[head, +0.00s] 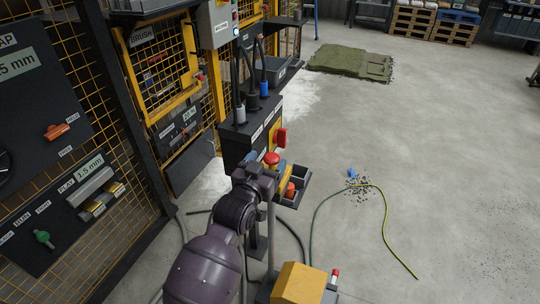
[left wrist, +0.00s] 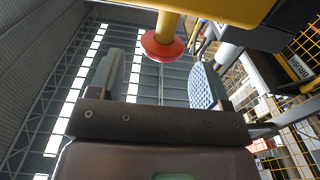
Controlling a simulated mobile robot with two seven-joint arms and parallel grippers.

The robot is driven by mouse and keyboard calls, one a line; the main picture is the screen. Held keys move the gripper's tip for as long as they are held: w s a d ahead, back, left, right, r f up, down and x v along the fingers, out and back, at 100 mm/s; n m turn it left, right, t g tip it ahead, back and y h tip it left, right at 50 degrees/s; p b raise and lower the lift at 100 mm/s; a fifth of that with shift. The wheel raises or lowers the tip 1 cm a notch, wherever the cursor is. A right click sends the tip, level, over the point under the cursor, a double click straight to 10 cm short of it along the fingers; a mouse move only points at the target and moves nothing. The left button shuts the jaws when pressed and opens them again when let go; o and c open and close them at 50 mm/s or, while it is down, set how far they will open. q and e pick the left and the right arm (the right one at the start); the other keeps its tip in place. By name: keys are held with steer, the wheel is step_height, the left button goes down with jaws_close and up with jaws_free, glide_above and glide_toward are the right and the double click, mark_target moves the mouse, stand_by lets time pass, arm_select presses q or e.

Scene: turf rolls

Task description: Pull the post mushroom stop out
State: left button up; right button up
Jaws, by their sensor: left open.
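The post mushroom stop is a round red button (head: 271,158) beside a yellow box (head: 284,172) on a post, in the middle of the head view. In the left wrist view the red mushroom head (left wrist: 163,47) sits on a yellow stem at the top. My left gripper (head: 267,172) is close to the button in the head view, and its fingertips are partly hidden there. In the left wrist view the left gripper (left wrist: 160,75) is open, its two pads either side of the line to the red head. No contact is visible. My right gripper is not in view.
A black stand (head: 245,140) with plugged cables and a red handle (head: 281,137) stands just behind. A yellow box (head: 300,284) is low in front. Caged panels line the left; a yellow-green hose (head: 385,215) crosses open floor at right.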

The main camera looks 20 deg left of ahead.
arm_select(q)
steer(key=s+p, duration=0.1)
steer(key=s, duration=0.6)
steer(key=shift+s+a, duration=0.15)
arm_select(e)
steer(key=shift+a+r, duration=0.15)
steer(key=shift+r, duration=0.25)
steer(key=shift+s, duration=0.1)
arm_select(q)
steer(key=s+a+f+g+p, duration=0.2)
steer(key=s+f, duration=0.2)
steer(key=s, duration=0.5)
steer(key=s+a+f+g+p, duration=0.2)
steer(key=s+f, duration=0.2)
steer(key=s, duration=0.5)
steer(key=s+a+f+g+p, duration=0.2)
steer(key=s+f, duration=0.3)
steer(key=s, duration=0.4)
steer(key=shift+a+m+g+y, duration=0.3)
steer(key=shift+a+m+g, duration=0.1)
steer(key=shift+g, duration=0.1)
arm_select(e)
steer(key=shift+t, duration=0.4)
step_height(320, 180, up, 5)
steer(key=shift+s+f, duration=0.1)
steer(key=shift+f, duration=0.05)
